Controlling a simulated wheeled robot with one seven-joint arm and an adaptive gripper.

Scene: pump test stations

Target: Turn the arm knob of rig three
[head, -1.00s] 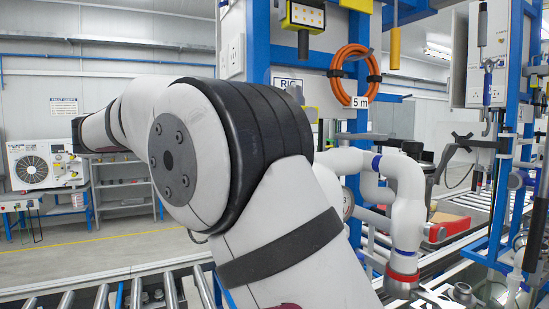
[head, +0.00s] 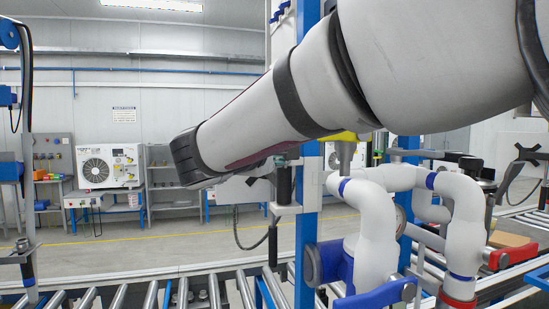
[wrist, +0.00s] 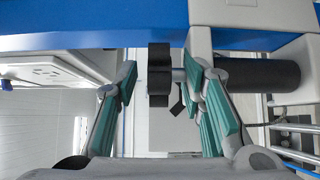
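In the wrist view my gripper (wrist: 162,82) is open, its teal-padded fingers standing apart. A dark lobed knob (wrist: 158,76) shows in the gap between the fingertips, on a short grey shaft. I cannot tell whether the fingers touch it. A black cylinder (wrist: 255,75) lies sideways to the right of the fingers, by a light grey block under a blue beam (wrist: 90,22). In the head view my arm crosses the upper right and hides the rig's sign; my fingers are not visible there. No rig number is readable.
White pipes (head: 378,225) with a blue lever (head: 375,294) stand close at the right of the head view. A blue post (head: 306,240) rises beside them. A roller conveyor (head: 180,292) runs along the front. Open floor (head: 150,240) lies beyond, before a fan unit (head: 108,166).

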